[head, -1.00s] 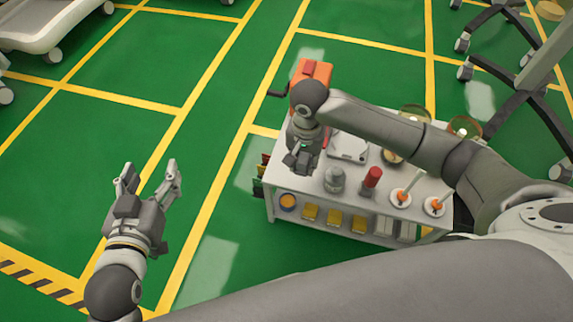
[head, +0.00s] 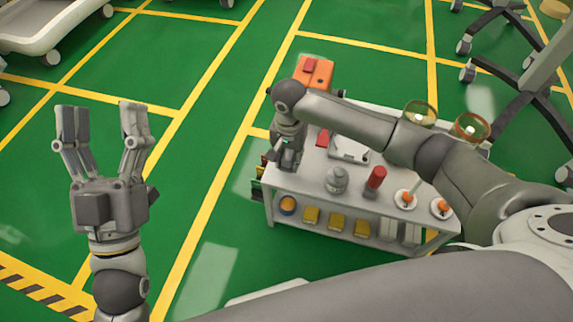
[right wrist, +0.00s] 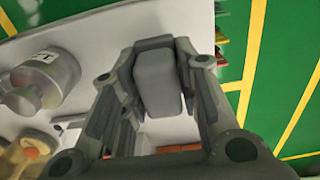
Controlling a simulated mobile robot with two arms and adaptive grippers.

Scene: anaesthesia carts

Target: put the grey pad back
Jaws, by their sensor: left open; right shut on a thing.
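The grey pad (right wrist: 157,85) is a rounded grey block between the fingers of my right gripper (right wrist: 157,62) in the right wrist view. My right gripper is shut on it. In the head view, my right gripper (head: 284,160) is over the left end of the white cart's top (head: 310,178), and I cannot make out the pad apart from the fingers. In the right wrist view the white surface lies behind the pad; whether they touch I cannot tell. My left gripper (head: 101,115) is open and empty over the green floor, left of the cart.
On the cart top are a grey jar (head: 337,181), a red-capped bottle (head: 375,179), a white device (head: 350,150) and two amber bowls (head: 420,112). An orange box (head: 315,72) is at the far end. Coloured bins (head: 260,172) hang on the left side.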

